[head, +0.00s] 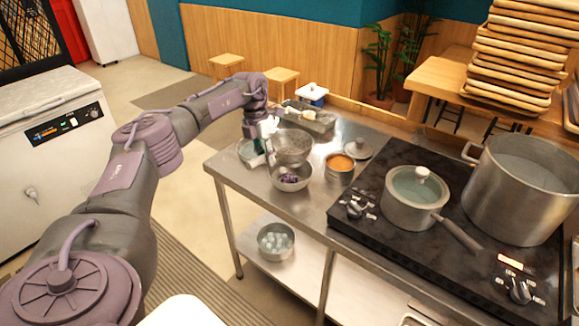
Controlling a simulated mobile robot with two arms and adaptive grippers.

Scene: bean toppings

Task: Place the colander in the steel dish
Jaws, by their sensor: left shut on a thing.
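My left gripper (268,140) reaches over the far left part of the steel counter. It is shut on the near-left rim of a grey mesh-like colander (293,143). The colander looks about level, just behind and above a round steel bowl (291,184) with dark purple pieces in it. Whether the colander touches the bowl or anything below it, I cannot tell. A rectangular steel dish (318,128) with some pale food lies behind the colander, which hides part of it. My right gripper is out of view.
A pale round dish (247,151) sits left of my gripper. Right of the colander stand a can of orange food (340,168) and a loose lid (358,148). A lidded pot (412,210) and a large pot (520,200) stand on the black stove. Another bowl (276,252) is on the lower shelf.

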